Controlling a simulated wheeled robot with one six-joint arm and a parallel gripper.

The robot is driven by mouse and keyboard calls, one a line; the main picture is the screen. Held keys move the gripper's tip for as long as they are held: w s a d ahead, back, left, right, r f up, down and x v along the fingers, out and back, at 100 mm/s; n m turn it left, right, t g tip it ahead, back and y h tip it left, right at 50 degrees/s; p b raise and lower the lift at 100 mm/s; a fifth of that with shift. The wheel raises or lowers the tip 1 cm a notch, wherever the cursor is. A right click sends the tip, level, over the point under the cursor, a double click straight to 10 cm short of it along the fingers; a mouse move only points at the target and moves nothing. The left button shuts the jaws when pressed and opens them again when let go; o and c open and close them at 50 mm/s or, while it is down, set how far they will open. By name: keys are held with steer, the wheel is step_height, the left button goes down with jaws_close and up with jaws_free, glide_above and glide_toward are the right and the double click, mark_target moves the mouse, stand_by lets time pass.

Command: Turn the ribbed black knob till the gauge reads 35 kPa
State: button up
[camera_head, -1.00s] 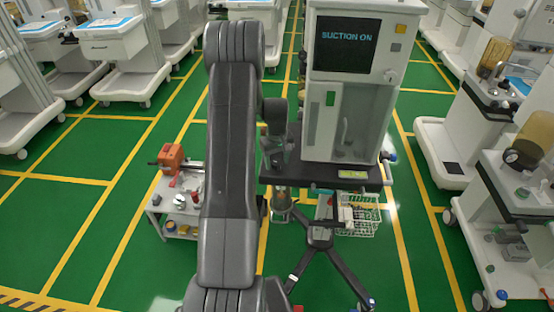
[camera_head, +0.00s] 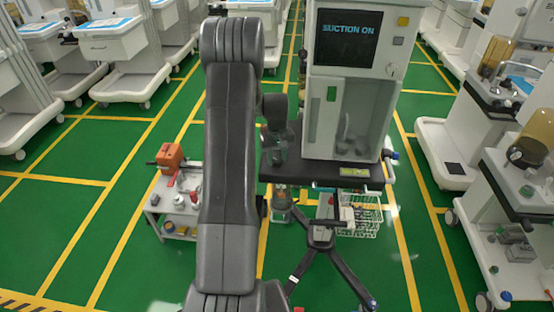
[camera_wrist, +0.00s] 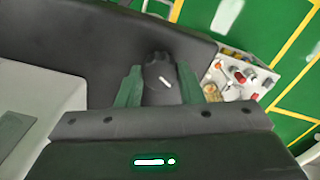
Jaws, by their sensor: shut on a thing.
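The knob (camera_wrist: 158,66) is black, with a ribbed rim and a short white mark on its face. In the wrist view it sits between the two green fingers of my gripper (camera_wrist: 159,86), which is shut on it. The mark slants down to the right. In the head view my gripper (camera_head: 276,152) is at the left side of the suction cart (camera_head: 345,172), and the knob cannot be made out there. The cart's screen (camera_head: 347,39) reads "SUCTION ON". I can make out no gauge dial or reading on this cart in either view.
A clear canister (camera_head: 281,207) hangs below the cart's left edge. A low white trolley (camera_head: 160,204) with an orange device stands to the left. Other carts line both sides; green floor lies between.

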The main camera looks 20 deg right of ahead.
mark_target(277, 160)
steer(key=o, duration=1)
steer(key=shift+c, duration=0.2)
steer(key=shift+r, duration=0.15)
step_height(277, 160, up, 14)
steer(key=b, duration=0.2)
steer(key=shift+f, duration=0.2)
step_height(277, 160, down, 14)
steer(key=shift+p, duration=1.1)
steer(key=shift+r, duration=0.15)
steer(key=shift+p, duration=0.35)
steer(key=shift+n, duration=0.3)
